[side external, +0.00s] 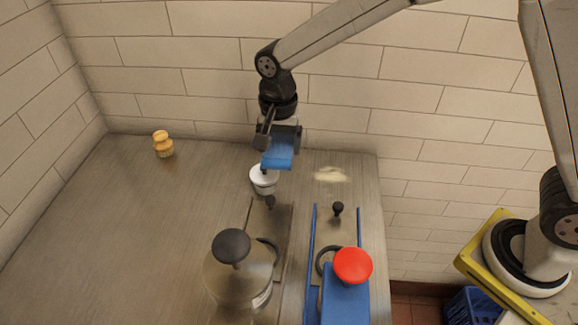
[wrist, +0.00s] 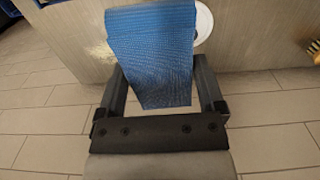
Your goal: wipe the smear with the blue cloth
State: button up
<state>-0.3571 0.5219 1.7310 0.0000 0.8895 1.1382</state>
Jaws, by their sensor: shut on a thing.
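My gripper (side external: 282,138) is shut on the blue cloth (side external: 278,155), which hangs between the fingers above the counter. In the wrist view the cloth (wrist: 152,50) spreads out between the two dark fingers of my gripper (wrist: 160,80). The smear (side external: 330,174) is a pale cream patch near the back right of the counter, to the right of the cloth in the side view. The cloth is apart from the smear.
A white-topped container (side external: 264,178) stands just below the cloth in the picture. A kettle with a black knob (side external: 238,275), a blue-railed fixture with a red knob (side external: 352,265) and a small black knob (side external: 338,209) are nearer. A wooden brush (side external: 163,144) stands back left.

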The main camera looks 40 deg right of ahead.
send_over(350, 177)
notch_tip(350, 177, down, 4)
jog(key=shift+f, duration=3.55)
jog(key=shift+w+a+f, duration=0.35)
jog(key=shift+w+f, duration=0.05)
jog(key=shift+f, duration=0.2)
jog(key=shift+c, duration=0.5)
jog(key=shift+w+a, duration=3.4)
jog(key=shift+a, duration=0.1)
jog(key=shift+s+d, duration=3.8)
jog(key=shift+d, duration=0.1)
notch_tip(350, 177, up, 8)
jog(key=shift+r, duration=0.1)
